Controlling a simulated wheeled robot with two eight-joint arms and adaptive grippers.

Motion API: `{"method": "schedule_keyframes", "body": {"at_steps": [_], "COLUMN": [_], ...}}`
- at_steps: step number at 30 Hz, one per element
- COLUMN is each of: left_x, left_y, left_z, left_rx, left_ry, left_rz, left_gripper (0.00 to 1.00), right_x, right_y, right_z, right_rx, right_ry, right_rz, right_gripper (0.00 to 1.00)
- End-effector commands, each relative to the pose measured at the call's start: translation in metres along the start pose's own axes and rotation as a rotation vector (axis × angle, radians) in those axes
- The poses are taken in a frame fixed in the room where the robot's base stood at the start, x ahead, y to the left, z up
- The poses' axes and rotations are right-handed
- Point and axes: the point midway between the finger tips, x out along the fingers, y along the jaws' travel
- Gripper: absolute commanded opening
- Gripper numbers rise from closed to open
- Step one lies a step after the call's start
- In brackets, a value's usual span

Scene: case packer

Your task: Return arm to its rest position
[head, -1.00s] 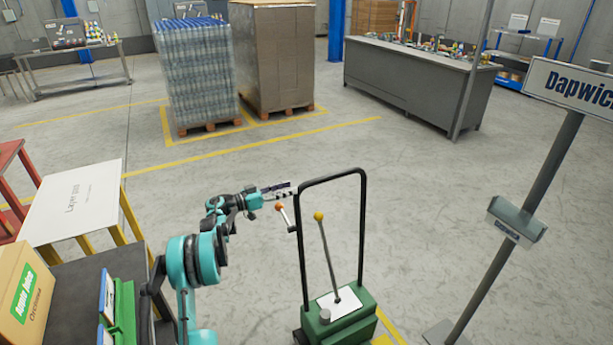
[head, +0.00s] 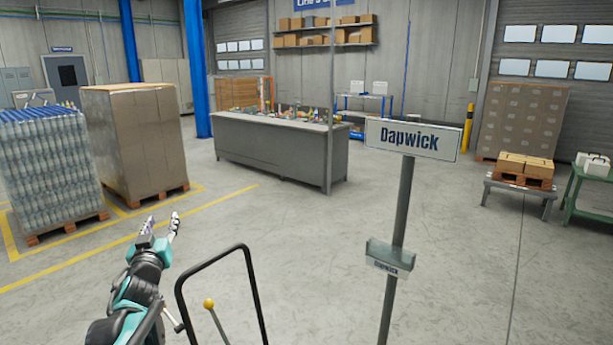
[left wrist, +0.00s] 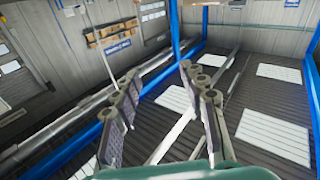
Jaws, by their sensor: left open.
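My left arm comes in at the lower left of the head view. Its left gripper (head: 160,230) points up and away, with its two fingers apart and nothing between them. In the left wrist view the same gripper (left wrist: 165,115) shows both fingers spread, with the walls and ceiling of the hall behind them. It touches nothing that I can see. My right gripper is in neither view.
A black hoop handle (head: 225,262) and a lever with a yellow knob (head: 209,303) stand just right of my left arm. A Dapwick sign post (head: 398,235) stands further right. Wrapped pallets (head: 135,140) and a grey counter (head: 270,155) lie beyond open floor.

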Motion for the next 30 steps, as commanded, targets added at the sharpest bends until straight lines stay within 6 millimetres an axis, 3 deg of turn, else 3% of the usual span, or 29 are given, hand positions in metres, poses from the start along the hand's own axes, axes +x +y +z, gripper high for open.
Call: {"method": "schedule_keyframes", "body": {"at_steps": [1,5,8,12,18,21,24,30], "left_x": [-0.026,-0.094,-0.156,-0.245,-0.346,-0.375,-0.390,-0.392], "left_y": [0.007,0.018,0.030,0.050,0.074,0.081,0.084,0.085], "left_z": [0.007,0.044,0.084,0.145,0.210,0.228,0.236,0.237], "left_rx": [0.004,0.027,0.053,0.098,0.156,0.174,0.183,0.185], "left_ry": [-0.059,-0.251,-0.423,-0.665,-0.920,-0.990,-1.024,-1.029], "left_rz": [-0.032,-0.094,-0.097,-0.040,0.095,0.147,0.175,0.179], "left_gripper": [0.43,0.43,0.43,0.43,0.43,0.43,0.43,0.43], "right_x": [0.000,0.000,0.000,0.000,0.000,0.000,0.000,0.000], "right_y": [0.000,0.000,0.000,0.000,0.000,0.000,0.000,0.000], "right_z": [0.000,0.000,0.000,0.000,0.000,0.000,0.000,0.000], "right_rx": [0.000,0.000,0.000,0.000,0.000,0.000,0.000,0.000], "right_ry": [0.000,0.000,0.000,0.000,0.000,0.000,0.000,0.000], "right_rz": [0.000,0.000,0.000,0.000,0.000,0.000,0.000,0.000], "right_gripper": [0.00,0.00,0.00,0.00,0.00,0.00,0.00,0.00]}}
